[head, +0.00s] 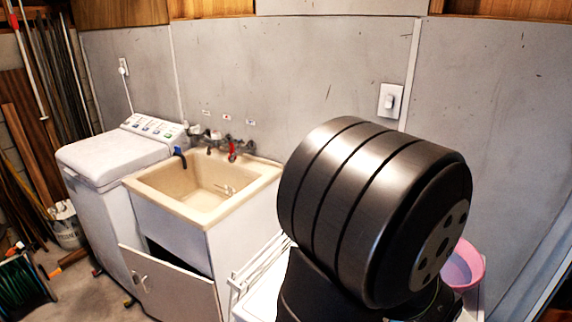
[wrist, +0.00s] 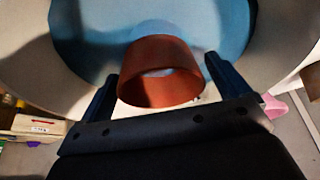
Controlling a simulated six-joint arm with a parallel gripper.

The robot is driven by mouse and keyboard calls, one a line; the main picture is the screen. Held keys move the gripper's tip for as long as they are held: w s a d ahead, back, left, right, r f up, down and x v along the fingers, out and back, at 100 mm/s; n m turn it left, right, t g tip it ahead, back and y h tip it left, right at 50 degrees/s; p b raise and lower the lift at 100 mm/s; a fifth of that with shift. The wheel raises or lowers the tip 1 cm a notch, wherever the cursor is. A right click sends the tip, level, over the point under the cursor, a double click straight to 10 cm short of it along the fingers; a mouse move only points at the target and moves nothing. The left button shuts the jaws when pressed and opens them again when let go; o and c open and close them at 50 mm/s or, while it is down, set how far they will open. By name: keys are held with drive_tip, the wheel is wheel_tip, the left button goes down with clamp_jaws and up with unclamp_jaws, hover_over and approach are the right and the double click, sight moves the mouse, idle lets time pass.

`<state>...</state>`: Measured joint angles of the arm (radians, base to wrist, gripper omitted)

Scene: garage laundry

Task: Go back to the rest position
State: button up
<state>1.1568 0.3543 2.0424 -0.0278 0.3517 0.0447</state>
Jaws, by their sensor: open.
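My gripper (wrist: 162,68) shows in the wrist view, with its two dark fingers apart. A reddish-brown, round, hollow thing like a cup or ring (wrist: 160,88) appears between the fingers. I cannot tell whether it lies between them in depth or beyond them, or whether it touches either one. Behind it is a blue round surface (wrist: 85,30), with a pale, wide rim around it. In the head view the gripper is not visible. A big dark cylindrical part of my arm fills the right foreground and hides what is behind it.
A beige sink (head: 205,187) stands beside a white washing machine (head: 110,155) against the grey wall. The cabinet door (head: 172,287) under the sink hangs open. A pink basin (head: 470,262) is partly hidden behind my arm. Poles and a green hose reel (head: 22,288) are at left.

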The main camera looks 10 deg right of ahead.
drive_tip(key=shift+d+f, duration=0.15)
drive_tip(key=shift+f, duration=0.15)
wheel_tip(320, 180, up, 4)
drive_tip(key=shift+w+r, duration=0.1)
drive_tip(key=shift+r, duration=0.05)
drive_tip(key=s+a+r, duration=0.1)
drive_tip(key=s+r, duration=0.6)
drive_tip(key=s, duration=0.5)
drive_tip(key=w+d+n+t, duration=0.1)
drive_tip(key=w+d+n, duration=0.2)
drive_tip(key=w, duration=1.2)
drive_tip(key=w+d+n+y, duration=0.1)
drive_tip(key=w+d+n, duration=0.1)
drive_tip(key=w, duration=1.3)
drive_tip(key=shift+w+d+r+n+t, duration=0.2)
drive_tip(key=shift+d+r+n+t, duration=0.2)
drive_tip(key=shift+d, duration=0.25)
